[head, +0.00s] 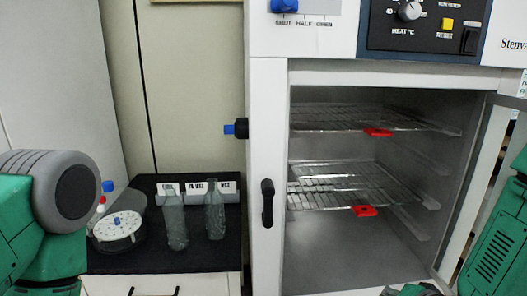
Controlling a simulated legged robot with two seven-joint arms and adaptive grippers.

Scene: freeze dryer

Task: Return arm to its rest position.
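My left arm (50,215) shows at the left edge as green links with a large grey round joint. My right arm (497,250) shows at the right edge as green links, in front of the open door's side. Neither gripper can be made out. A small green and grey piece, likely mine, peeks in at the bottom edge right of the middle. The freeze dryer (268,120) stands open, with two wire racks inside, the upper rack (350,118) and the lower rack (340,180). Each has a red clip at its front.
A black-topped bench (120,262) left of the dryer holds two clear bottles (175,225), a round white device (118,228) and labelled white holders (228,188). The open dryer door (480,190) swings out at the right. A dark latch (268,203) juts from the dryer's front.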

